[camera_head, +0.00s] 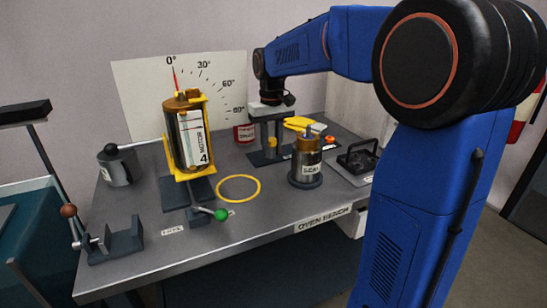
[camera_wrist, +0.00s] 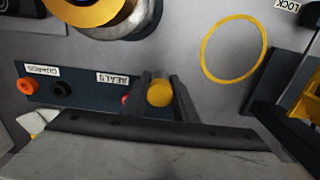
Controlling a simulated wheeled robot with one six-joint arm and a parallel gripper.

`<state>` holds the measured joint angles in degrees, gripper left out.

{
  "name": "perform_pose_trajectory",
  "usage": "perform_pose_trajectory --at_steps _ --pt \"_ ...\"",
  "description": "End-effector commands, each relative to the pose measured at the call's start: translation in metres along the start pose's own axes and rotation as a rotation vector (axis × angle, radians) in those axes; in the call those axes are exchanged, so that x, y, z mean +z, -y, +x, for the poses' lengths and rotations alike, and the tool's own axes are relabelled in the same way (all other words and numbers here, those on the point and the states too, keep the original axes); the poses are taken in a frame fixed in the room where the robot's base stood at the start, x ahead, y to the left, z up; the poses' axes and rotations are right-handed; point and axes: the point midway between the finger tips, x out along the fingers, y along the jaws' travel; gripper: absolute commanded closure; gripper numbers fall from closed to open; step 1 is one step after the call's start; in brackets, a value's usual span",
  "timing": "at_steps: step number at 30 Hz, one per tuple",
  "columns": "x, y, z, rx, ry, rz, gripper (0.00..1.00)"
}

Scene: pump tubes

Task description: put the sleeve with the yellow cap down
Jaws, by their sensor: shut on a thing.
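The yellow cap (camera_wrist: 159,93) shows end-on between the two fingers of my gripper (camera_wrist: 161,97) in the wrist view. My gripper is shut on it. I cannot tell whether the sleeve touches the board.
An orange cap (camera_wrist: 26,86) and a black one (camera_wrist: 60,89) sit on the board. A brass-topped cylinder (camera_head: 306,165) stands in front. A yellow ring (camera_head: 238,188) lies on the open bench.

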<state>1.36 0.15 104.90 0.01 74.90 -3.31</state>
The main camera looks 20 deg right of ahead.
Motion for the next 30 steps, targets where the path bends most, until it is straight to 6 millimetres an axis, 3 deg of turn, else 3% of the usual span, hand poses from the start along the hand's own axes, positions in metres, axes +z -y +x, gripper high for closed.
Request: perform_pose_trajectory --at_steps 11,22,23,25,30 --pt "0.001 0.000 0.037 0.000 0.001 0.000 1.00" --pt "0.000 0.000 0.041 0.000 0.000 0.000 1.00" --pt "0.000 0.000 0.041 0.000 0.000 0.000 0.72" --pt "0.000 0.000 0.041 0.000 0.000 0.000 0.56" --pt "0.000 0.000 0.041 0.000 0.000 0.000 0.56"
